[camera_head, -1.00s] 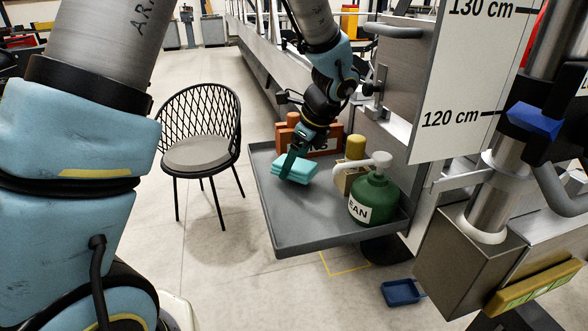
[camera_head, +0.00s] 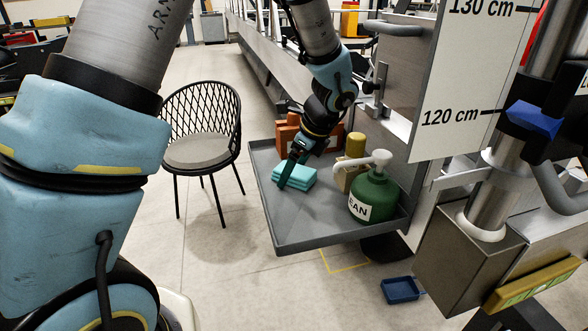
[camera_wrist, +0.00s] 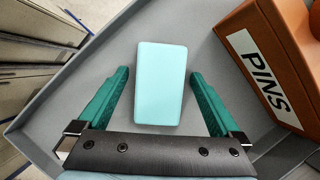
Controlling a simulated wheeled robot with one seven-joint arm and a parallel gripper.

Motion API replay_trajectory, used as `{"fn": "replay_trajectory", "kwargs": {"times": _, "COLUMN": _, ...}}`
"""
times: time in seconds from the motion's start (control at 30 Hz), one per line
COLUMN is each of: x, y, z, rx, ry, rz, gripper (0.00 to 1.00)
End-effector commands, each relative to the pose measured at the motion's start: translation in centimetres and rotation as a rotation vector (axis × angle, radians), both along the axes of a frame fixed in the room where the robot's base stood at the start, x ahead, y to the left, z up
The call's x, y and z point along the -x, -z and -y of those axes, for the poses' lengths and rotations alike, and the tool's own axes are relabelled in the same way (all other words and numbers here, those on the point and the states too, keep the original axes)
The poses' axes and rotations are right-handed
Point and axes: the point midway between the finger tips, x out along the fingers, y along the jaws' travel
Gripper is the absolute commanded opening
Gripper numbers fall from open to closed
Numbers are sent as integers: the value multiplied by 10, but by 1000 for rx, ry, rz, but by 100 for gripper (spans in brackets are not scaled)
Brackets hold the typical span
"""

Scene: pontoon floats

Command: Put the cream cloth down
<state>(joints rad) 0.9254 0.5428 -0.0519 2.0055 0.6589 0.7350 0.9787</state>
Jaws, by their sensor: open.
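I see no cream cloth; the folded cloth in view (camera_head: 297,176) is pale turquoise. It lies flat on the left part of the grey tray (camera_head: 305,228), and in the wrist view the cloth (camera_wrist: 160,84) lies between my fingers. My gripper (camera_head: 288,172) is over the cloth, pointing down. In the wrist view, my gripper (camera_wrist: 159,76) is open, with a green finger on each side of the cloth and a visible gap on both sides.
An orange-brown box (camera_wrist: 272,55) labelled PINS stands beside the cloth. A green jug (camera_head: 374,194) and a yellow-capped container (camera_head: 354,147) stand on the tray's right. The tray's front is bare. A black chair (camera_head: 200,125) stands left; a blue bin (camera_head: 401,290) is on the floor.

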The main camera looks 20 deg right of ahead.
Motion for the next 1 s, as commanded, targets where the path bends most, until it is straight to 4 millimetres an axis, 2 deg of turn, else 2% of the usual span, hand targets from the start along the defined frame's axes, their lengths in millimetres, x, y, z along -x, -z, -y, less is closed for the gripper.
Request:
{"fn": "replay_trajectory", "kwargs": {"times": 0.17, "x": 3, "y": -15, "z": 4, "rx": 4, "ry": 0, "rz": 4, "gripper": 100}}
{"fn": "replay_trajectory", "kwargs": {"times": 0.6, "x": 30, "y": -94, "z": 25, "rx": 4, "ry": 0, "rz": 3, "gripper": 100}}
{"fn": "replay_trajectory", "kwargs": {"times": 0.8, "x": 36, "y": -111, "z": 29, "rx": 1, "ry": 1, "rz": 1, "gripper": 100}}
{"fn": "replay_trajectory", "kwargs": {"times": 1.0, "x": 36, "y": -113, "z": 28, "rx": 1, "ry": -2, "rz": 0, "gripper": 100}}
